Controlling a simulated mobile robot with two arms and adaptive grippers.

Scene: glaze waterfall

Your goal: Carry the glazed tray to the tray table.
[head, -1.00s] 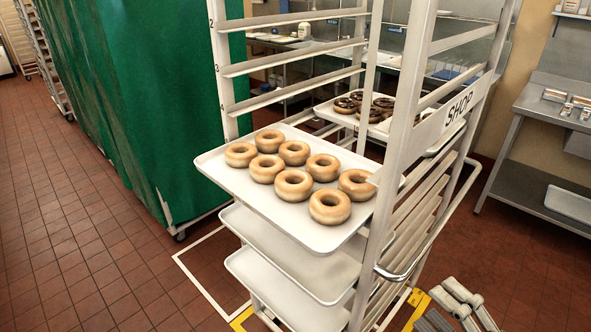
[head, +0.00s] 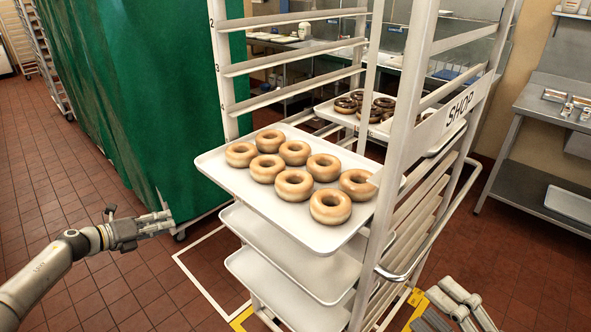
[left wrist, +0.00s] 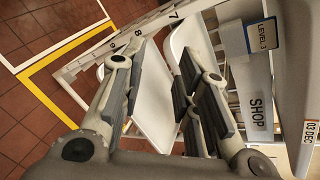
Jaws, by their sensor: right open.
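A white tray (head: 222,165) of shiny golden ring doughnuts sits in the rack in the head view and sticks out towards the left front. A second white tray (head: 335,113) with dark-topped doughnuts lies behind it. My left gripper (head: 168,220) is in front of the green cover, left of the golden doughnuts' tray and apart from it. Its fingers also show spread and empty in the left wrist view (left wrist: 160,85). My right gripper (head: 440,288) is open at the bottom right, beside the rack's foot. I cannot tell which surface is the tray table.
The rack (head: 405,150) bears a SHOP sign (head: 460,104) and has empty trays (head: 290,285) below. A green-covered rack (head: 150,90) stands at left. A steel table (head: 540,115) stands at right. The tiled floor at left is open.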

